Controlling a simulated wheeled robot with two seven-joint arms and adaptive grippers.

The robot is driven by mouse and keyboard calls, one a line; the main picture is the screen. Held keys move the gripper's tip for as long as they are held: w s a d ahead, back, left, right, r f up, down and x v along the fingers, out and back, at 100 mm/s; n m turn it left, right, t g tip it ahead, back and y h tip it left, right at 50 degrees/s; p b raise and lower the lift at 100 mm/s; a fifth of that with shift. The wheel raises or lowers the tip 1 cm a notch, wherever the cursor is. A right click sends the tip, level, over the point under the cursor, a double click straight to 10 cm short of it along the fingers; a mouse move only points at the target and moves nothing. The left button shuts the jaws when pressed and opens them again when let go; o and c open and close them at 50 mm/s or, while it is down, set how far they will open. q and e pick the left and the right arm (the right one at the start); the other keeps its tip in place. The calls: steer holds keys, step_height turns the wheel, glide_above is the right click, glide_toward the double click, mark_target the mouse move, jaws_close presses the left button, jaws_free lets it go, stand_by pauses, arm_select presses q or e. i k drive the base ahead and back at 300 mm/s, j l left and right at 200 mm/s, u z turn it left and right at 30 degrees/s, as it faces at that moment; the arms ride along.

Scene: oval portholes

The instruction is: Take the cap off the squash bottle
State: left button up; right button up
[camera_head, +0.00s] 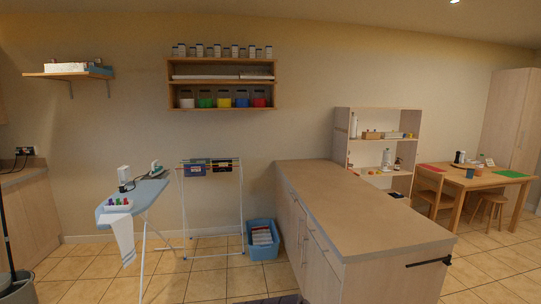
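I cannot tell which thing is the squash bottle at this distance. A pale bottle (353,127) stands upright on the upper level of the open shelf unit, and another pale bottle (386,158) stands on the level below. On the wooden dining table at the right are a small dark bottle-like item (457,157) and a small pale item (481,158). No cap can be made out clearly on any of them. Neither of my grippers is in view.
A long counter (365,215) with a mostly bare top stands between me and the shelf unit (340,140). The dining table (475,181) has chairs beside it. An ironing board (135,200), drying rack (212,210) and blue crate (262,250) stand left. Tiled floor is open at right.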

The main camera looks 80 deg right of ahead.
mark_target(480, 162)
steer(key=z, duration=4.35)
